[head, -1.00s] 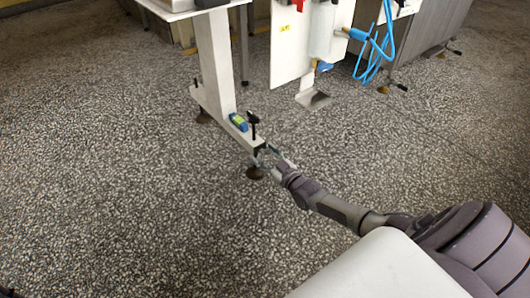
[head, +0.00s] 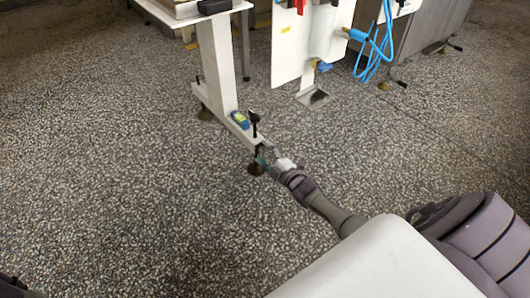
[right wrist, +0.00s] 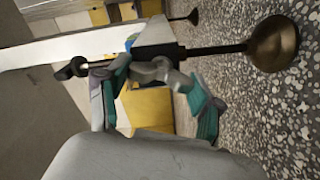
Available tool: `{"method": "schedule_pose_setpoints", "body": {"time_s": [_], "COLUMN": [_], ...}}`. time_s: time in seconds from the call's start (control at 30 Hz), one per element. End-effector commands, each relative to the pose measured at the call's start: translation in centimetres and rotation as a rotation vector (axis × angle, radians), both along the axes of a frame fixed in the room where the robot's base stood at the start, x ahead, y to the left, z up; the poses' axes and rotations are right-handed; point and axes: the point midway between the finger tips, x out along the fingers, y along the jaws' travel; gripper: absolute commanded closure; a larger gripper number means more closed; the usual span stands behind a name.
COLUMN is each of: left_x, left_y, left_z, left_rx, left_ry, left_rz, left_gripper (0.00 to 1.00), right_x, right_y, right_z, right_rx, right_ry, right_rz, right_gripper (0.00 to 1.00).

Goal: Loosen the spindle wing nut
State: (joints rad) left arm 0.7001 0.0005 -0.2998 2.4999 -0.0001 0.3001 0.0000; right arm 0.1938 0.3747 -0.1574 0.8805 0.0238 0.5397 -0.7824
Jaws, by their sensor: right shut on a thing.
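The levelling spindle is a dark upright rod with a black top handle (head: 254,120), passing the end of the white stand's low beam (head: 228,122). Its brown foot (head: 256,168) rests on the floor. In the right wrist view the rod lies sideways, with the brass foot (right wrist: 273,48) at right. A grey lobed piece, seemingly the wing nut (right wrist: 150,69), sits against the rod between my teal-padded fingers. My right gripper (head: 266,157) is shut on it, beside the beam's end; the right wrist view shows both its fingers (right wrist: 158,90). Exact finger contact is partly hidden. My left gripper is out of view.
A small blue-green device (head: 239,120) lies on the beam near the handle. A white panel (head: 298,45) with blue hose (head: 375,48) stands behind to the right. The speckled floor (head: 120,190) is clear in front and to the left.

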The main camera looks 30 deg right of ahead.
Motion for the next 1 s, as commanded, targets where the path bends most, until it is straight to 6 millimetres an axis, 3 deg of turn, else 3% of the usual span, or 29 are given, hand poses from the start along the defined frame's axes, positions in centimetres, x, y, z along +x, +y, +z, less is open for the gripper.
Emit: {"method": "schedule_pose_setpoints", "body": {"time_s": [0.5, 1.0], "left_x": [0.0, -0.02], "left_y": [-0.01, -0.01], "left_z": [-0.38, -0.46], "left_rx": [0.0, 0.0], "left_ry": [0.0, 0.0], "left_rz": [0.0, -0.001], "left_gripper": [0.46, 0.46], "right_x": [-0.07, -0.08], "right_y": [0.21, 0.19], "right_z": [-0.34, -0.35], "right_rx": [-0.355, -0.43], "right_ry": [-0.027, -0.033], "right_rz": [0.003, 0.003], "right_gripper": [0.69, 0.69]}}
